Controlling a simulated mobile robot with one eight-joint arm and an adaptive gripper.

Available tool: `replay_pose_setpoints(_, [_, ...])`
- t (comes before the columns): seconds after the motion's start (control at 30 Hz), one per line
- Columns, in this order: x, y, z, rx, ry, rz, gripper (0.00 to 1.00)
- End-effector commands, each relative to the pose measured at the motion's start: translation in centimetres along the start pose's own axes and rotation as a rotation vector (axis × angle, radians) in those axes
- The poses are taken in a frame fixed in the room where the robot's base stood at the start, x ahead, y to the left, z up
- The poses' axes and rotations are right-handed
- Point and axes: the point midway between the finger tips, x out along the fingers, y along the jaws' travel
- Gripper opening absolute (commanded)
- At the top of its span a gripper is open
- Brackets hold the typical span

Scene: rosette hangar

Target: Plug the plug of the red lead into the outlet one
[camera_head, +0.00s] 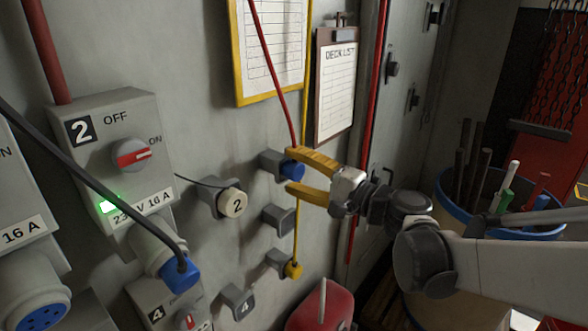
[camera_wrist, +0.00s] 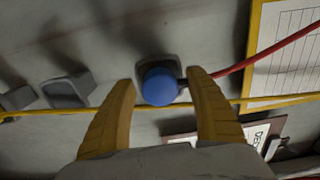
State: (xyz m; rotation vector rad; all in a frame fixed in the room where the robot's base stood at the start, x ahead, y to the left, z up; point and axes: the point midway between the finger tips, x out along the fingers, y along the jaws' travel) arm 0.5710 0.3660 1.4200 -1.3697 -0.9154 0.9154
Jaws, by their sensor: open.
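The red lead (camera_head: 272,75) hangs down the wall to a blue plug (camera_head: 293,171), which sits in a grey wall holder. In the wrist view the blue plug (camera_wrist: 159,87) is round and lies between my fingertips, with the red lead (camera_wrist: 262,58) running off to the right. My gripper (camera_head: 289,172) is open, its yellow fingers on either side of the plug; I cannot tell whether they touch it. A blue round outlet (camera_head: 40,304) shows at the far left under a "16 A" label; its number is out of view.
Outlet box 2 (camera_head: 84,167) has a green light and a blue plug (camera_head: 180,271) on a black lead. A yellow lead (camera_head: 296,235) runs close by my fingers. A red container (camera_head: 322,308) stands below.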

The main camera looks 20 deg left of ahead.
Motion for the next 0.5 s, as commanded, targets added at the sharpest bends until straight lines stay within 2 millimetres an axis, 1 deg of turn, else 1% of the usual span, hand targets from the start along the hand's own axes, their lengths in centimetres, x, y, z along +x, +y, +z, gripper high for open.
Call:
replay_pose_setpoints(0.47, [0.00, 0.00, -0.01, 0.000, 0.000, 0.000, 0.63])
replay_pose_setpoints(0.5, [0.00, 0.00, 0.00, 0.000, 0.000, 0.000, 0.61])
